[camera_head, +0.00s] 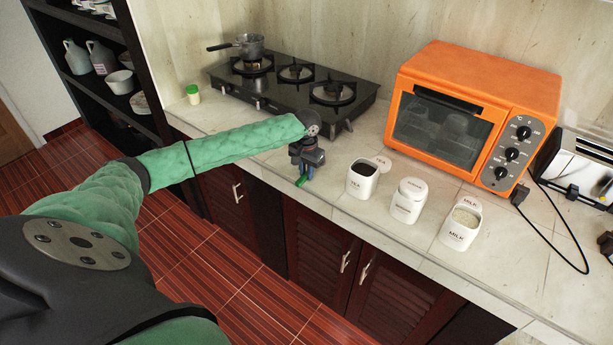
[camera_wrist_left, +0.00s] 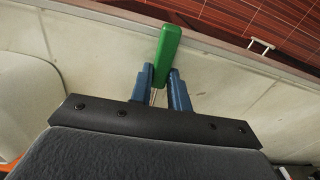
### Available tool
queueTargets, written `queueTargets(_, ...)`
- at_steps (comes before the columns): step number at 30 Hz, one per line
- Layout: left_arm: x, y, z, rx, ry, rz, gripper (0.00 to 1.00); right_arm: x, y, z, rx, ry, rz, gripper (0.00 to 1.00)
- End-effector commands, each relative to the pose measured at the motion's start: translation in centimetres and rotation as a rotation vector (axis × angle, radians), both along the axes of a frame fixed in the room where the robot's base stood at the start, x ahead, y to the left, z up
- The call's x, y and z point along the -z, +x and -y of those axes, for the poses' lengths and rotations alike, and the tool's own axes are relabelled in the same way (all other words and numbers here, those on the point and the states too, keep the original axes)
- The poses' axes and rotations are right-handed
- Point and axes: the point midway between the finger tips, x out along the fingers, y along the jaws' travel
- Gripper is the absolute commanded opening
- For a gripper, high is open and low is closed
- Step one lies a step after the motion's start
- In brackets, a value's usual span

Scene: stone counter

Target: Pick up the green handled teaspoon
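The green handled teaspoon (camera_wrist_left: 168,52) shows mostly as its green handle in the left wrist view, sticking out past the fingertips over the pale counter. A thin metal part shows between the fingers; the bowl of the spoon is hidden. My left gripper (camera_wrist_left: 163,80) has its blue fingers against both sides of the lower handle and looks shut on it. In the head view, my left gripper (camera_head: 304,169) is at the counter's front edge, with the green handle (camera_head: 301,181) below it. My right gripper is not in view.
An open black-filled canister (camera_head: 363,190), a lidded white canister (camera_head: 407,208) and an open milk canister (camera_head: 457,236) stand right of the gripper. An orange oven (camera_head: 540,85) and a toaster (camera_head: 577,165) are behind. A gas hob (camera_head: 285,95) holds a pot (camera_head: 250,47).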

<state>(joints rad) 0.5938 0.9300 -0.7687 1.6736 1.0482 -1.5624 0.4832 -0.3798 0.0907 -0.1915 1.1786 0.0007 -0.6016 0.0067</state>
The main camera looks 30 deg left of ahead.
Motion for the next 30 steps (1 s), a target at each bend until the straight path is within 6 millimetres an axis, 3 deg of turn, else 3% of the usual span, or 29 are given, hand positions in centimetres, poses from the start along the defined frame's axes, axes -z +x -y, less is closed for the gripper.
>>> queueTargets(2, 0.0, 0.0, 0.0, 0.0, 0.0, 0.0, 0.0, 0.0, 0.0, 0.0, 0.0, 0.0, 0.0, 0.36)
queueTargets(14, -0.6, 0.1, 0.0, 0.0, 0.0, 0.001, 0.0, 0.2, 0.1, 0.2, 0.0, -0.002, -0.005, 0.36)
queueTargets(18, -2.2, 0.1, -0.1, 0.001, 0.001, 0.003, 0.0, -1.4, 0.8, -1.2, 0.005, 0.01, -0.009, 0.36)
queueTargets(30, -8.6, 0.1, 0.0, 0.0, 0.0, 0.002, 0.0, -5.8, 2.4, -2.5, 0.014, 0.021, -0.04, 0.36)
